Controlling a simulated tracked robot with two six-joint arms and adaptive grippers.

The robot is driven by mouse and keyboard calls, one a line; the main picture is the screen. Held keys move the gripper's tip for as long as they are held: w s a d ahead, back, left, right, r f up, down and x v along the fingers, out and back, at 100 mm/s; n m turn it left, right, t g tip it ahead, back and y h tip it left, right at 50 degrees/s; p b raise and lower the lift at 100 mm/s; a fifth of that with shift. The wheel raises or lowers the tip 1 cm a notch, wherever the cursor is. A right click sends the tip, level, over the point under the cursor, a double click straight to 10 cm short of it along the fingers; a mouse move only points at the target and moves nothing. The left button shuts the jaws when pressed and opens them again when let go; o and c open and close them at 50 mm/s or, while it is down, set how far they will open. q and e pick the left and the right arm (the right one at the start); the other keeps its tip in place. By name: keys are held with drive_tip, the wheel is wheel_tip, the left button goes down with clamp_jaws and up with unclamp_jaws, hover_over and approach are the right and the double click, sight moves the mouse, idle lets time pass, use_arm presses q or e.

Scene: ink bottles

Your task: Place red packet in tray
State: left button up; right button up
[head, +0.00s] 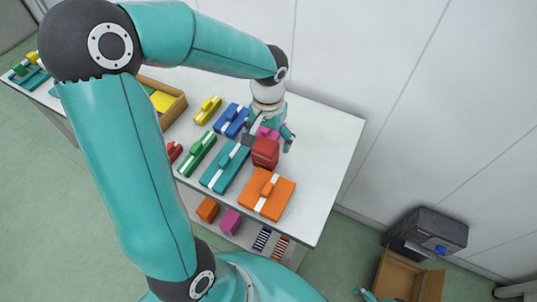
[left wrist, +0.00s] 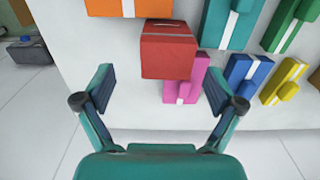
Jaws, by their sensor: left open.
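A red box-shaped packet (head: 265,152) stands on the white table near my left gripper (head: 270,133). In the left wrist view the red packet (left wrist: 168,50) lies just beyond the fingertips of the left gripper (left wrist: 158,72), which are spread wide with nothing between them. A second red item (head: 174,152) shows in part beside my left arm, farther left. A brown open tray (head: 179,106) with a yellow item inside stands at the table's left, partly hidden by my arm. A small teal part at the bottom edge may be my right gripper; its jaws cannot be made out.
A pink packet (left wrist: 184,85) sits close beside the red one. Orange (head: 267,194), teal (head: 224,170), green (head: 197,154) and blue packets (head: 231,121) lie around on the table (head: 325,150). The table's right part is clear. An open cardboard box (head: 400,275) stands on the floor.

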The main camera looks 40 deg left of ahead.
sight(266, 145)
use_arm(q)
drive_tip(key=f, duration=0.5)
drive_tip(key=shift+a+f+p, duration=0.1)
drive_tip(key=shift+a+p, duration=0.25)
drive_tip(key=shift+a, duration=0.05)
drive_tip(key=shift+f, duration=0.5)
drive_tip(key=c, duration=1.3)
